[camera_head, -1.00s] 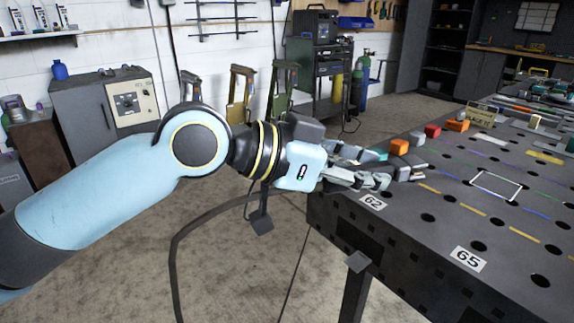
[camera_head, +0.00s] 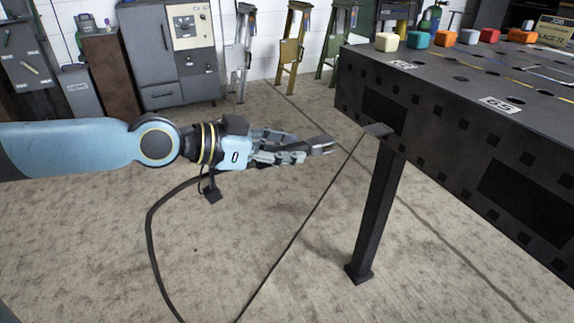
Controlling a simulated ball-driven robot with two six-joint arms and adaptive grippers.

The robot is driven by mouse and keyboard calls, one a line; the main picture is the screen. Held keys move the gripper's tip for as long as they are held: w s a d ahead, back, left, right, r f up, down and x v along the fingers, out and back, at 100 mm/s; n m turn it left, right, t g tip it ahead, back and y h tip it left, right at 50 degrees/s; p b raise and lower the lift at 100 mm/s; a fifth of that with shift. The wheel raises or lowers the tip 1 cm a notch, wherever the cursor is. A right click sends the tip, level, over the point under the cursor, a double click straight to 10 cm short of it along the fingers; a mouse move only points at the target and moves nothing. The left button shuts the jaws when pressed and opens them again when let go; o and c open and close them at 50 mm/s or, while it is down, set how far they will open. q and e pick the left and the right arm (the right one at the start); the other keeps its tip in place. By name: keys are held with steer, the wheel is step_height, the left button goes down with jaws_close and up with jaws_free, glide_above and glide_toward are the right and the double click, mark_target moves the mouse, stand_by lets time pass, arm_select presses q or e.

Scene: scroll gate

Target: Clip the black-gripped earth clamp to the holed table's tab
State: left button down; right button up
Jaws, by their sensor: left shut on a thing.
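My left gripper (camera_head: 300,150) reaches in from the left, in front of the table's corner and below its top. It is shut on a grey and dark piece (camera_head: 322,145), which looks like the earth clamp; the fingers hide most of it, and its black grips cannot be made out. A black cable (camera_head: 150,220) runs from below my left wrist down to the floor. The holed table (camera_head: 440,80) is dark, at the right. A small dark plate (camera_head: 378,130), which looks like the tab, juts out by the top of its leg, right of the held piece and apart from it. My right gripper is not in view.
The table leg (camera_head: 378,205) stands right of my gripper. Coloured blocks (camera_head: 418,39) line the table top's far edge. A grey cabinet (camera_head: 165,60) and ladders (camera_head: 293,45) stand behind.

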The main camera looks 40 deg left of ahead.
mark_target(328, 138)
arm_select(q)
steer(key=shift+w+d+r, duration=0.1)
steer(key=shift+w+d, duration=0.1)
steer(key=shift+w, duration=0.35)
steer(key=shift+w+d+b, duration=0.3)
steer(key=shift+w+d, duration=0.05)
steer(key=shift+w, duration=0.55)
steer(key=shift+w+d+b, duration=0.35)
steer(key=shift+w+d, duration=0.05)
steer(key=shift+w, duration=0.5)
steer(key=shift+w+d+b, duration=0.3)
steer(key=shift+w+d, duration=0.05)
steer(key=shift+w, duration=0.55)
steer(key=shift+w+d, duration=0.1)
steer(key=shift+w+d+b, duration=0.1)
steer(key=shift+w+b, duration=0.25)
steer(key=shift+w+d, duration=0.1)
steer(key=shift+w, duration=0.1)
steer(key=shift+w+d+b, duration=0.15)
steer(key=shift+w+b, duration=0.15)
steer(key=shift+w+d, duration=0.15)
steer(key=shift+w, duration=0.3)
steer(key=shift+w+d+b, duration=0.25)
steer(key=shift+w+b, duration=0.25)
steer(key=shift+w, duration=0.1)
stand_by(0.3)
